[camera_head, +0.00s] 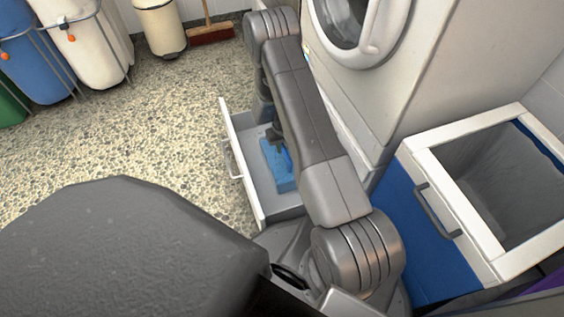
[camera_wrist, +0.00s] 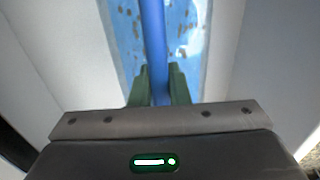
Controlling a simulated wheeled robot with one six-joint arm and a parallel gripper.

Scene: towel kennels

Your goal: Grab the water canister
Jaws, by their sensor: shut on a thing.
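The blue water canister (camera_head: 276,168) lies in the open drawer in the head view, partly hidden by my arm. In the wrist view its pale blue, spotted body (camera_wrist: 189,45) shows below a darker blue bar, which looks like its handle (camera_wrist: 153,35). My gripper (camera_wrist: 158,88) is shut on this bar, with one dark green finger on each side. In the head view my gripper (camera_head: 277,142) reaches down into the drawer, mostly hidden behind my arm. The canister appears to rest on the drawer floor, but I cannot tell whether it touches.
The pale drawer (camera_head: 240,162) is pulled out beneath a white front-loading machine (camera_head: 385,90). Its walls rise close on both sides of my gripper. A blue and white bin (camera_head: 430,230) stands at the right. Bag holders (camera_head: 90,45) stand at the upper left. The speckled floor (camera_head: 130,135) between is clear.

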